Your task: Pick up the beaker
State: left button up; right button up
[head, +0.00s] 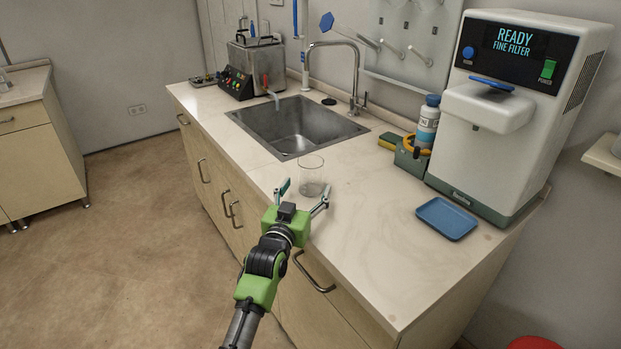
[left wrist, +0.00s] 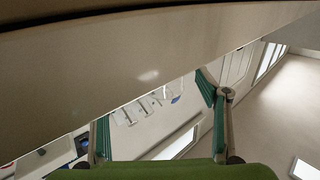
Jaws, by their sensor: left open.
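The beaker (head: 312,176) is a clear glass cylinder standing upright on the pale countertop (head: 365,235), just in front of the sink. My left gripper (head: 304,195) is open at the counter's front edge. Its fingers are spread on the near side of the beaker, and the beaker shows between and just beyond the fingertips. I cannot tell if either finger touches the glass. My right gripper is not in view.
The sink (head: 297,125) and its faucet (head: 357,80) lie behind the beaker. A blue tray (head: 446,218), a white filter machine (head: 520,110) and a bottle (head: 428,122) in a caddy stand to the right. The countertop between beaker and tray is clear.

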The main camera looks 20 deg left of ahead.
aim_at(307, 184)
pick_arm(q)
jog(key=w, duration=0.3)
jog(key=shift+w+a+f, duration=0.1)
jog(key=shift+w+a, duration=0.2)
jog(key=shift+w, duration=0.5)
jog(key=c, duration=1.4)
jog(key=shift+o, duration=0.2)
jog(key=shift+p, duration=0.3)
